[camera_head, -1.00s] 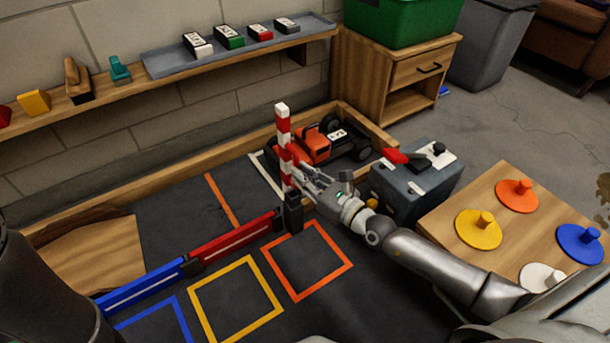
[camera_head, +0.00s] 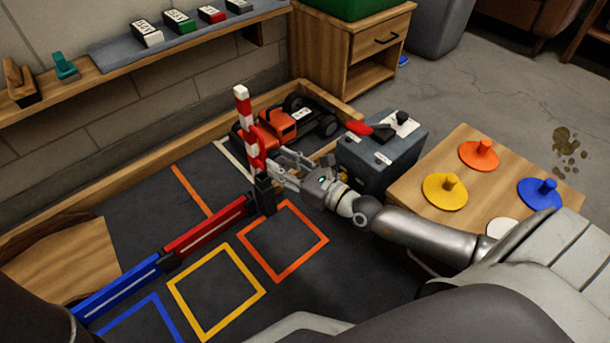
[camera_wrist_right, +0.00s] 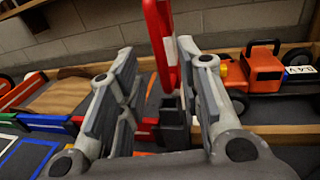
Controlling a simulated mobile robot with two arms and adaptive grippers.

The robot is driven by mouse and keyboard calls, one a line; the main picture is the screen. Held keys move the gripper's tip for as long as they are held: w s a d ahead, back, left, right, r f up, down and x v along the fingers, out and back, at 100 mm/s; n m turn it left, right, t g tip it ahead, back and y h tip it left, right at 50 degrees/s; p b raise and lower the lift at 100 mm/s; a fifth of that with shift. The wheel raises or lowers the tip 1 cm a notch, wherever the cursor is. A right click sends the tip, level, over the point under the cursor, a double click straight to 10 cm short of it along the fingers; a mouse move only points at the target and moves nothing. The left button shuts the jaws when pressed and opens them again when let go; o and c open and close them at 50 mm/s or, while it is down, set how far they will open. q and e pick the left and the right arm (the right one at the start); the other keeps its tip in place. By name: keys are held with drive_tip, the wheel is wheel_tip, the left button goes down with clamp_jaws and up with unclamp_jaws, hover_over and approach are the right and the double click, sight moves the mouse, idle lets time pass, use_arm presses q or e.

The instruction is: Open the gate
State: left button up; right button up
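The gate's red-and-white striped bar (camera_head: 249,128) stands nearly upright on a dark post (camera_head: 264,194) at the right end of the blue and red barrier. My right gripper (camera_head: 277,168) is just right of the bar's lower part. In the right wrist view, the gripper's two fingers (camera_wrist_right: 160,95) are spread apart, and the bar (camera_wrist_right: 160,40) and its dark post (camera_wrist_right: 173,122) show between and beyond them. I cannot tell whether a finger touches the bar. My left gripper is out of view.
An orange toy truck (camera_head: 279,124) is parked behind the bar. A grey-blue box with a red lever (camera_head: 384,158) stands right of my gripper. A wooden table (camera_head: 408,188) with coloured knobbed discs is further right. Orange and yellow outlined squares (camera_head: 216,290) lie on the dark floor in front.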

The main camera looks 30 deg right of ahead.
drive_tip(key=v, duration=0.8)
drive_tip(key=shift+s, duration=0.1)
